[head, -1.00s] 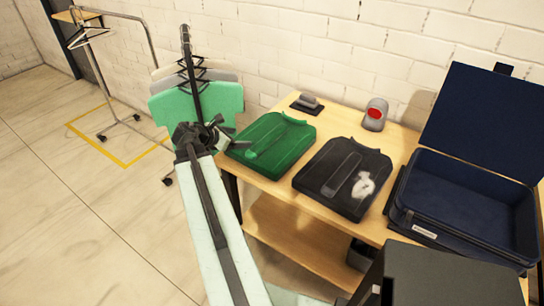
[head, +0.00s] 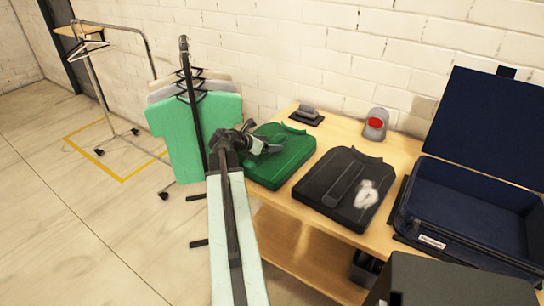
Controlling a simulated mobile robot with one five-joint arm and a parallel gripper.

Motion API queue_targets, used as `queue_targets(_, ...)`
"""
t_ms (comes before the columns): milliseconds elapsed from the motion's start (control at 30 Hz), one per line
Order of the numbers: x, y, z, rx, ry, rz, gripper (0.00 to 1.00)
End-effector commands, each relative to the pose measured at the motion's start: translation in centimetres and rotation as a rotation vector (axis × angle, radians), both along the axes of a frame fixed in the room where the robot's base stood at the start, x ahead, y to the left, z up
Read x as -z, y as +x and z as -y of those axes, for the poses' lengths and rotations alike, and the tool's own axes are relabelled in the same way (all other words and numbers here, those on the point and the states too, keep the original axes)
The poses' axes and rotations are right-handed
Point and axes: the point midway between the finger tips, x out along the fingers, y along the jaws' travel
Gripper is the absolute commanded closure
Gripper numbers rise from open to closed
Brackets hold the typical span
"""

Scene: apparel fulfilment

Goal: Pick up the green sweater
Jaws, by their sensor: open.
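A folded dark green garment, which looks like the green sweater (head: 290,165), lies flat at the left end of the wooden table. A lighter green garment (head: 190,135) hangs on a rack to its left. My gripper (head: 270,146) is open and empty. In the picture it overlaps the left part of the folded green garment and hides some of it. I cannot tell whether it touches the cloth or is above it.
A folded black garment (head: 343,187) with a white patch lies right of the green one. Further right is an open dark blue case (head: 470,210). A small dark stand (head: 306,115) and a grey device with a red spot (head: 375,124) stand at the back, by the brick wall.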

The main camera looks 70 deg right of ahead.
Motion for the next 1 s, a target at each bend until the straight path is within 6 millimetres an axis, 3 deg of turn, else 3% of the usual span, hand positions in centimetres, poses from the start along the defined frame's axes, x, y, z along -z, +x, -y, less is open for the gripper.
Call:
queue_targets(233, 0.17, -0.24, 0.39, 0.0, 0.0, 0.0, 0.31)
queue_targets(400, 0.17, -0.24, 0.39, 0.0, 0.0, 0.0, 0.78)
queue_targets(500, 0.17, -0.24, 0.39, 0.0, 0.0, 0.001, 1.0)
queue_targets(1000, 0.15, -0.31, 0.41, 0.001, -0.001, 0.0, 1.0)
